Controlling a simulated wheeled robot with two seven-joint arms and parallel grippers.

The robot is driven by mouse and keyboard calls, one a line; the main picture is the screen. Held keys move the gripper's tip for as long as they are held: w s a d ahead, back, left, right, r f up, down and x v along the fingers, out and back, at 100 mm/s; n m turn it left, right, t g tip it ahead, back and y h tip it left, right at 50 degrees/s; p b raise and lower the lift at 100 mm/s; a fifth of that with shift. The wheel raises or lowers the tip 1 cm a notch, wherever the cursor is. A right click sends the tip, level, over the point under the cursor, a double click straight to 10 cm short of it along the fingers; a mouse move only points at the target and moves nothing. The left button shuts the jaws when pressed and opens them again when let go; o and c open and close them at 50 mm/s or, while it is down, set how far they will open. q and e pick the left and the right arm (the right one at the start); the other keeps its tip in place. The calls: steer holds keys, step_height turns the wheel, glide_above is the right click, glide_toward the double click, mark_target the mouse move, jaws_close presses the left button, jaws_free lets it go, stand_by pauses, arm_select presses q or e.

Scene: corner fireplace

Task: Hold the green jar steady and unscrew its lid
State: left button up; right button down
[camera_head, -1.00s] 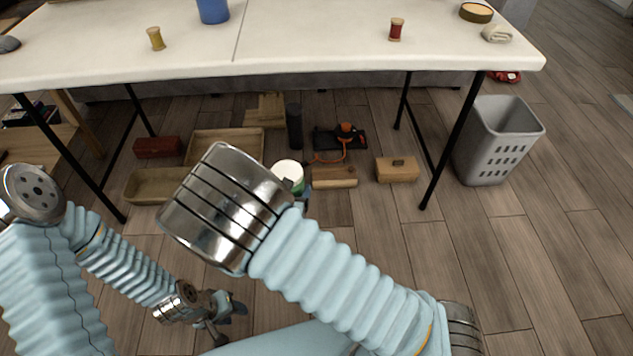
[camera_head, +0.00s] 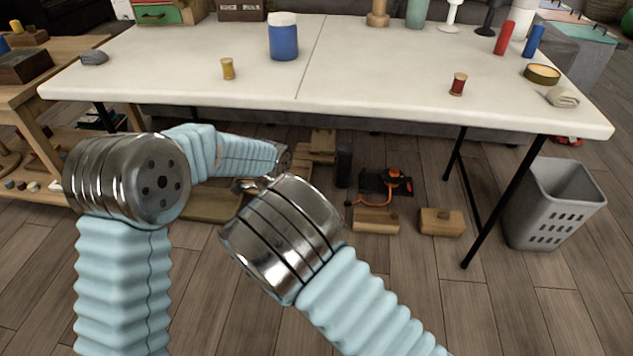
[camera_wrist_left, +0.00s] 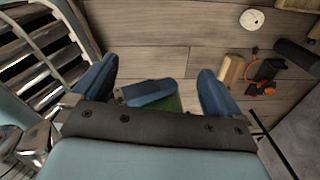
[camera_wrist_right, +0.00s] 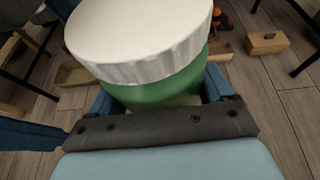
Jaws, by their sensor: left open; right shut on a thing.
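The green jar (camera_wrist_right: 160,92) with its white ribbed lid (camera_wrist_right: 140,38) fills the middle of the right wrist view. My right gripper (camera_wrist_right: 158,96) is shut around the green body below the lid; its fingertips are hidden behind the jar. My left gripper (camera_wrist_left: 157,70) is open, with nothing between its tips. Beyond its palm, a blue right gripper finger and a green patch of the jar (camera_wrist_left: 172,103) show partly. Dark blue parts at the left edge of the right wrist view look like my left fingers, beside the jar and apart from it. My arms hide the jar in the head view.
A white table (camera_head: 375,80) stands ahead, bearing a blue jar (camera_head: 284,38) and spools. Under it lie wooden blocks (camera_head: 376,221) and an orange-black tool (camera_head: 388,182). A grey basket (camera_head: 553,205) stands right. A white disc (camera_wrist_left: 252,20) shows in the left wrist view.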

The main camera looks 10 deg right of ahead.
arm_select(q)
steer(key=d+r+m, duration=0.1)
steer(key=r, duration=0.1)
steer(key=d+r+m, duration=0.1)
steer(key=d+r, duration=0.1)
steer(key=r, duration=0.1)
steer(key=d+r+m, duration=0.1)
steer(key=r+m, duration=0.1)
steer(key=r, duration=0.1)
steer(key=shift+w+d+r, duration=0.15)
steer(key=shift+d, duration=0.05)
steer(key=d+r+m, duration=0.1)
steer(key=s+d+r+m, duration=0.1)
steer(key=r, duration=0.1)
steer(key=s+d+r, duration=0.1)
steer(key=r, duration=0.1)
steer(key=shift+d+r+m, duration=0.2)
steer(key=shift+d+m, duration=0.1)
steer(key=shift+m, duration=0.1)
steer(key=shift+s+d+r, duration=0.15)
steer(key=shift+d, duration=0.05)
step_height(320, 180, down, 8)
steer(key=shift+r, duration=0.1)
